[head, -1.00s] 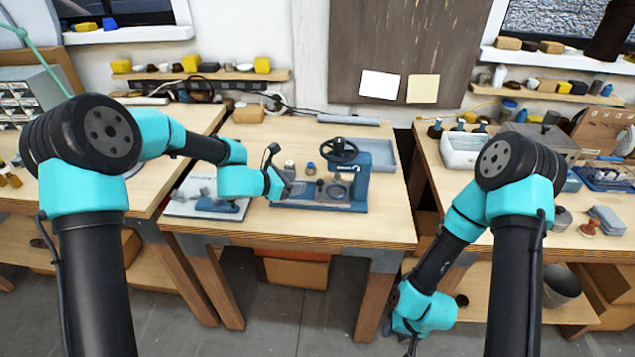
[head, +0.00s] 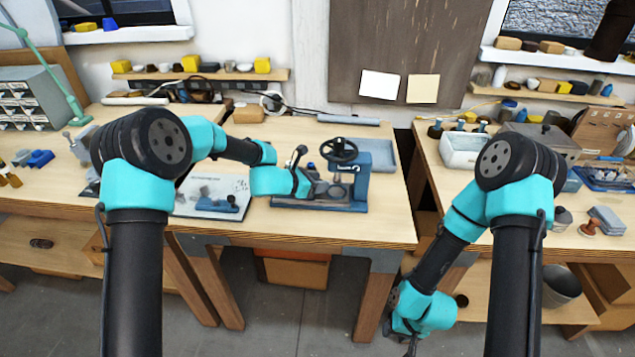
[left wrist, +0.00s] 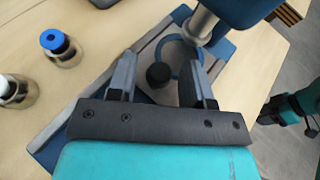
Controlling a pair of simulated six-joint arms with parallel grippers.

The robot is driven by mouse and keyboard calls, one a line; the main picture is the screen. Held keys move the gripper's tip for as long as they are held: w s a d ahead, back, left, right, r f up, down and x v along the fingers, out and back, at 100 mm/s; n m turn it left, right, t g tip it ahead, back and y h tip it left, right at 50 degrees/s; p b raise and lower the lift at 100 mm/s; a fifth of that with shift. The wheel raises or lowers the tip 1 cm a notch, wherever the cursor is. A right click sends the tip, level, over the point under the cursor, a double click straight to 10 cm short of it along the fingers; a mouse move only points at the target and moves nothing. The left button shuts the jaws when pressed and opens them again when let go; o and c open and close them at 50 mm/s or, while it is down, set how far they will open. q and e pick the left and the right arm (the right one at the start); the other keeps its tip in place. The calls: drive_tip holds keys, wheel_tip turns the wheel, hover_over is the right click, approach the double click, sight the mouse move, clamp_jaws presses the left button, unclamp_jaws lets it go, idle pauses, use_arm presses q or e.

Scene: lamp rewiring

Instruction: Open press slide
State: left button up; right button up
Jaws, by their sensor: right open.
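The blue press (head: 362,185) with its black handwheel (head: 340,150) stands on the middle bench. In the left wrist view, its grey slide plate (left wrist: 228,75) lies on a blue base and carries a black knob (left wrist: 158,75) beside a blue ring (left wrist: 184,48). My left gripper (head: 318,186) is over the left part of the press base. In the left wrist view, the open fingers of my left gripper (left wrist: 160,78) stand on either side of the knob, with gaps visible. My right gripper (head: 412,346) hangs low in front of the benches, open, partly cut off by the frame.
Two small bottles, one with a blue cap (left wrist: 55,42), stand left of the press base. A white sheet with a blue part (head: 218,204) lies left of the press. A grey-blue tray (head: 378,154) lies behind it. The bench front is clear.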

use_arm(q)
clamp_jaws()
drive_tip(key=a, duration=0.4)
drive_tip(key=w+a, duration=0.1)
drive_tip(key=a, duration=0.8)
drive_tip(key=shift+w, duration=0.2)
drive_tip(key=shift+d, duration=0.1)
drive_tip(key=shift+o, duration=0.9)
unclamp_jaws()
drive_tip(key=shift+r, duration=0.1)
